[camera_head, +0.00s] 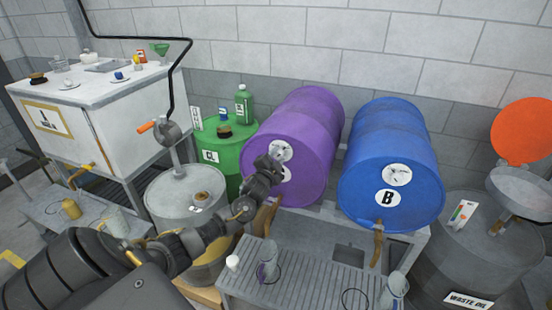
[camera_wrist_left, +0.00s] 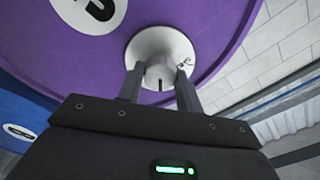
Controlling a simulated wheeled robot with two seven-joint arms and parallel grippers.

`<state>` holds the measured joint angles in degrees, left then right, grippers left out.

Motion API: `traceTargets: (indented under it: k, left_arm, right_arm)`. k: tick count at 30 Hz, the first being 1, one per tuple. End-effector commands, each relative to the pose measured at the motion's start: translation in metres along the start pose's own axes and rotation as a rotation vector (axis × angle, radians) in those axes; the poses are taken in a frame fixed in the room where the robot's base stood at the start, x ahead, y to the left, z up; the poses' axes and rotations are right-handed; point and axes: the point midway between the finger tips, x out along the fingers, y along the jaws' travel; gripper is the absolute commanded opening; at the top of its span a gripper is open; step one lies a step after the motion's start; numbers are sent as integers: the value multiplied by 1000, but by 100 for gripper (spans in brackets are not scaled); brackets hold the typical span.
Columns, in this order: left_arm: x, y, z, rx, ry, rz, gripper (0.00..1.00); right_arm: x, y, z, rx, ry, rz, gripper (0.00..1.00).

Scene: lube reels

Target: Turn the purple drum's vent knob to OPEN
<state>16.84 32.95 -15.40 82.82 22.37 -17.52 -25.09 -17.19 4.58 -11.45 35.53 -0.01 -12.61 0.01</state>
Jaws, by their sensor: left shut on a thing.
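The purple drum (camera_head: 310,125) lies on its side on a rack, its round end towards me. A pale vent dial (camera_head: 283,149) is on the upper part of that end. My left gripper (camera_head: 274,160) is at the dial and partly hides it and the label below. In the left wrist view the drum end (camera_wrist_left: 200,20) fills the top, and the two fingers of my left gripper (camera_wrist_left: 158,78) are shut on the vent knob (camera_wrist_left: 159,72), one on each side. A short dark mark shows on the knob. OPEN lettering cannot be read. My right gripper is not in view.
A blue drum (camera_head: 392,150) marked B lies close to the right. A green drum (camera_head: 222,145) with bottles stands to the left. A grey drum (camera_head: 172,200) with a crank pump stands nearer. A grated drip tray (camera_head: 290,288) with small containers is below.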

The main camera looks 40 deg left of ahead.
Motion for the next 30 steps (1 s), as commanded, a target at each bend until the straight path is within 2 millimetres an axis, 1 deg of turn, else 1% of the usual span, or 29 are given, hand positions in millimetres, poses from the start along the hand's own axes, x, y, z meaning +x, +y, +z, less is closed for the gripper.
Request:
traceTargets:
  k: [9, 22, 23, 27, 30]
  left_arm:
    - [0, 0, 0, 73, 0, 0, 12]
    - [0, 0, 0, 80, 0, 0, 12]
    - [0, 0, 0, 80, 0, 0, 39]
    - [0, 0, 0, 79, 0, 0, 57]
    - [0, 0, 0, 79, 0, 0, 57]
  right_arm:
    - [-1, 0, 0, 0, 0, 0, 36]
    - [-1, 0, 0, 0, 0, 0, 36]
    - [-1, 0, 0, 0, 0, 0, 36]
    - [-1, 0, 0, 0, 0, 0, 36]
    - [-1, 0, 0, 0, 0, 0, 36]
